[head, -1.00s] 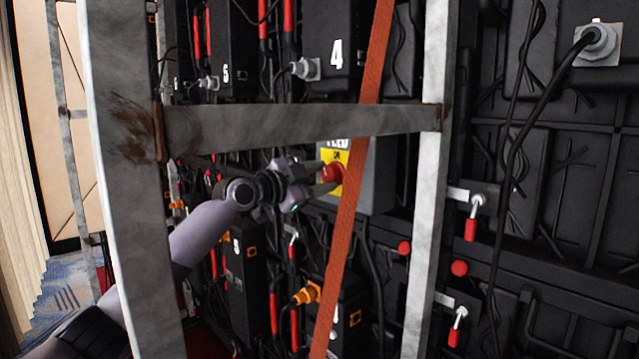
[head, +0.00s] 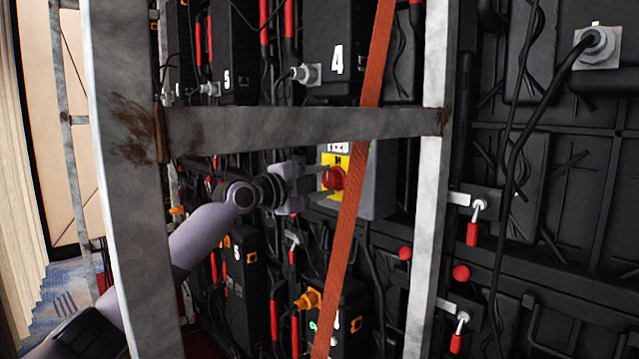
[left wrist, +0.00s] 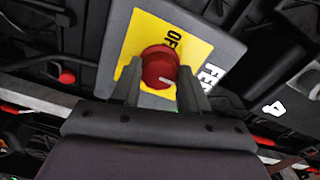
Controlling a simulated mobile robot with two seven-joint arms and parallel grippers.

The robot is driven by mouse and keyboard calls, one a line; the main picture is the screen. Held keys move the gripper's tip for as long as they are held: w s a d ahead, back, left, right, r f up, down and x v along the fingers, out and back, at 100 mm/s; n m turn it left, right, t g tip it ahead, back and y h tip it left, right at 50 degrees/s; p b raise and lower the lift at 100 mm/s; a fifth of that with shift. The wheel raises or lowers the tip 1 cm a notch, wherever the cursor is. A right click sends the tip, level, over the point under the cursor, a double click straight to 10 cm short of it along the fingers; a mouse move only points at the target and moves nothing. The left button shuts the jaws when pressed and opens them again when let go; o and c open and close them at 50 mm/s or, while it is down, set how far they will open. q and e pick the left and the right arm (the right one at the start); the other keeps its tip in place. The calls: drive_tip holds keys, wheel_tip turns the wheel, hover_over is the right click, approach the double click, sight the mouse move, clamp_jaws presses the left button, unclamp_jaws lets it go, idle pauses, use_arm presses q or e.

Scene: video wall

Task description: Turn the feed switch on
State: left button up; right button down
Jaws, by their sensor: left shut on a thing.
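The feed switch is a red round knob (head: 333,178) on a yellow plate (head: 328,157) of a grey box (head: 378,190), behind the metal frame. The orange strap covers part of the box. My left gripper (head: 324,184) reaches in from the left, with its fingers at the knob. In the left wrist view the knob (left wrist: 159,66) sits between the two fingers, and the gripper (left wrist: 158,88) is shut on it. A short white mark shows on the knob's lower right there. Part of the word OFF shows beside it; the ON label is hidden. My right gripper is out of view.
A grey metal crossbar (head: 300,128) runs just above my left gripper, between a left post (head: 130,200) and a right post (head: 430,200). An orange strap (head: 352,200) hangs close to its right. Cables and black numbered boxes (head: 335,55) crowd the wall behind.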

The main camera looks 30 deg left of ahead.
use_arm(q)
drive_tip(key=o, duration=1.1)
drive_tip(key=shift+c, duration=0.2)
drive_tip(key=b+v, duration=0.1)
drive_tip(key=v, duration=0.6)
drive_tip(key=shift+s, duration=0.15)
